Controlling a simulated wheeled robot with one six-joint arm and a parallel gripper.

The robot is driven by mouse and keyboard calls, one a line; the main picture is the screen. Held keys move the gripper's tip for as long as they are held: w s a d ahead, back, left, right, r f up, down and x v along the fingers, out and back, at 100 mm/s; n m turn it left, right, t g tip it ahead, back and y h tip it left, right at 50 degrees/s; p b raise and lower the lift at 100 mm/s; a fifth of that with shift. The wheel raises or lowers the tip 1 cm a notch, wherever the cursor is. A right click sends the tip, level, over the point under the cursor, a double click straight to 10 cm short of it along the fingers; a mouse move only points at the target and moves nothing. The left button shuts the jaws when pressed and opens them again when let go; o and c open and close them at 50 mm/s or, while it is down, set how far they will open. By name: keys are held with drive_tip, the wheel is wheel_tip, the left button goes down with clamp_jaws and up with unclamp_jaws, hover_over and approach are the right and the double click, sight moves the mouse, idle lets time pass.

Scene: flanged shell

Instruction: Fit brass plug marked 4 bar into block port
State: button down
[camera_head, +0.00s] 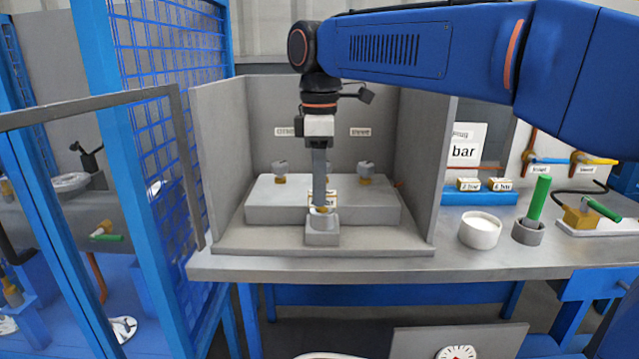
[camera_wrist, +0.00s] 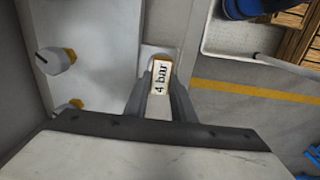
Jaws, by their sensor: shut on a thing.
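My gripper (camera_head: 320,203) points straight down, shut on the brass plug marked 4 bar (camera_head: 322,209). In the wrist view the plug (camera_wrist: 162,76) sits between the two fingers (camera_wrist: 161,97), its "4 bar" label facing the camera. The small grey port block (camera_head: 322,237) stands at the front of the wide pale block (camera_head: 270,208), directly below the plug. A pale edge of it shows around the plug in the wrist view (camera_wrist: 150,51). The port opening is hidden by the plug and fingers, so I cannot tell whether the plug is in it.
Grey walls (camera_head: 220,150) enclose the blocks on the sides and back. Several grey-capped brass fittings (camera_head: 280,168) stand on the wide block. To the right are a blue rack (camera_head: 480,197) with labelled brass plugs, a white cup (camera_head: 480,231) and a green-handled tool (camera_head: 539,197).

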drive_tip(key=shift+f, duration=0.45)
drive_tip(key=c, duration=1.4)
unclamp_jaws()
wheel_tip(320, 180, up, 17)
drive_tip(key=shift+r, duration=0.2)
